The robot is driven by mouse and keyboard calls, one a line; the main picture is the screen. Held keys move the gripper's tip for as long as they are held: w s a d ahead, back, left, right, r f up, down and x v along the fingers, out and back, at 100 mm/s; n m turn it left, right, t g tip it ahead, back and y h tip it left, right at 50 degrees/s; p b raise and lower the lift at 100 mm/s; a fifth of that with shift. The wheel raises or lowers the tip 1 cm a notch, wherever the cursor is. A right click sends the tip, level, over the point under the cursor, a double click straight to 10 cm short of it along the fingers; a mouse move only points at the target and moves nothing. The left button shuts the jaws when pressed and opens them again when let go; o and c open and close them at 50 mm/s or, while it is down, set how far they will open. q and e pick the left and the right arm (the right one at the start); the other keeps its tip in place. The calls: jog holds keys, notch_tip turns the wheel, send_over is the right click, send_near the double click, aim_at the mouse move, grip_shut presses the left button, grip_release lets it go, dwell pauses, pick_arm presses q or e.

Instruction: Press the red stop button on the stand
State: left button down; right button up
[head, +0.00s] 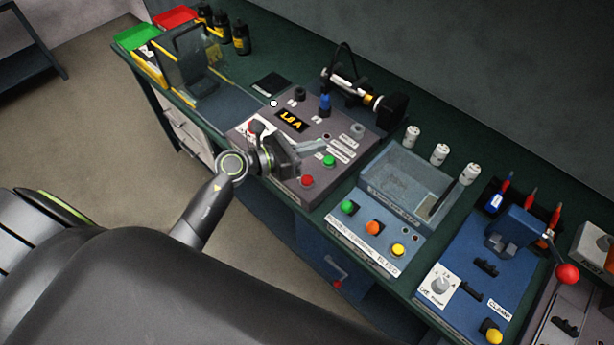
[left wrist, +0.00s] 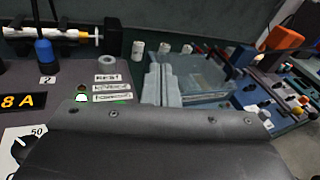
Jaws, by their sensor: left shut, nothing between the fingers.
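The grey stand (head: 262,165) on the bench has an amber display (head: 291,120) reading about 1.8 A. The red button (head: 307,181) sits at its front edge, and a green button (head: 329,160) sits just behind it to the right. My left gripper (head: 322,146) is shut and empty over the stand, its fingers pointing right, above and behind the red button; contact is not visible. The closed fingers also show in the left wrist view (left wrist: 161,86). The red button is not visible there; my gripper body covers the lower part. My right gripper is not in view.
Right of the stand is a blue station with green, orange and yellow buttons (head: 372,228) and a clear tray (head: 405,180). Further right is a blue clamp station (head: 470,275) with a red-knobbed lever (head: 567,274). A pump (head: 350,90) lies behind the stand.

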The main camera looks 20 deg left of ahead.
pick_arm(q)
jog(key=m+g+y, duration=0.1)
jog(key=m+g, duration=0.1)
jog(key=m, duration=0.1)
jog(key=a+m+g+y, duration=0.1)
jog(key=m+y, duration=0.1)
jog(key=m, duration=0.2)
jog(key=a+f+m+g+y+p, duration=0.1)
jog(key=m+g, duration=0.1)
jog(key=m, duration=0.2)
jog(key=shift+s+a+g+y, duration=0.25)
jog(key=shift+s+g+y, duration=0.05)
jog(key=shift+s, duration=0.1)
jog(key=shift+f, duration=0.1)
jog(key=b, duration=0.5)
send_over(303, 180)
notch_tip(303, 180, down, 8)
jog(key=shift+r, duration=0.25)
jog(key=shift+f+b, duration=0.6)
dwell(0.6)
jog(key=shift+f+b, duration=0.4)
jog(key=shift+b, duration=0.2)
